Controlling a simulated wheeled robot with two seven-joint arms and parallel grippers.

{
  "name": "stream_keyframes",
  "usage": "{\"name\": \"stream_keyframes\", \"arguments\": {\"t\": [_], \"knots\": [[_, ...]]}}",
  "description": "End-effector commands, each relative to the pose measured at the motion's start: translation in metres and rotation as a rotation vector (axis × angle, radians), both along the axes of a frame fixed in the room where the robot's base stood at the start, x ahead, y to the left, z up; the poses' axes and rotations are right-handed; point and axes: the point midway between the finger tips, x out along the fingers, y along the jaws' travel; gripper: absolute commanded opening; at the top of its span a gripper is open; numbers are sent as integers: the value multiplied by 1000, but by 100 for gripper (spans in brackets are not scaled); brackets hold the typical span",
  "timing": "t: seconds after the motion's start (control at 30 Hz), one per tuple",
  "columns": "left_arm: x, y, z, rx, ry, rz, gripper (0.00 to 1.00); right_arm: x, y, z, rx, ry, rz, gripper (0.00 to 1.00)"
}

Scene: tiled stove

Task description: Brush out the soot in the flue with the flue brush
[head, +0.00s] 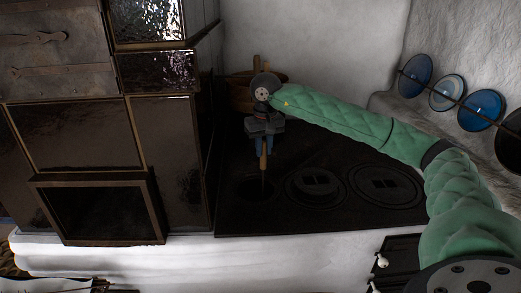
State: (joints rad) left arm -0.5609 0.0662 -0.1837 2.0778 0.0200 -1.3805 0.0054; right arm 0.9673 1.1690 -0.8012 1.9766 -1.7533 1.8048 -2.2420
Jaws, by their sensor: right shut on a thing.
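My right gripper (264,146) points down over the left part of the dark stove top. It is shut on the wooden handle of the flue brush (263,160). The brush hangs roughly upright, and its thin dark lower part reaches down to a round dark opening (257,188) in the stove top. I cannot make out the bristles or any soot in the dark there. My left gripper is not in view.
The tiled stove body (170,130) rises close on the left of the gripper. Two round cooking plates (316,186) lie to the right of the opening. A wooden tub-like object (241,97) stands behind the gripper. Blue plates (447,92) line the right wall.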

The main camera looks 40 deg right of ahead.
Motion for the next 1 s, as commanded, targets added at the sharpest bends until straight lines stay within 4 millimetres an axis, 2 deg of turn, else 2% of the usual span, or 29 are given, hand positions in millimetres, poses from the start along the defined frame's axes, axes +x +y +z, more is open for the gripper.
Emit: {"name": "stream_keyframes", "arguments": {"t": [0.6, 1.0], "knots": [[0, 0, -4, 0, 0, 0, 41, 16, -22, 0, 0, -1, -2, 0], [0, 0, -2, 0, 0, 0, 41, 24, -8, 0, 2, 0, 1, 0]]}}
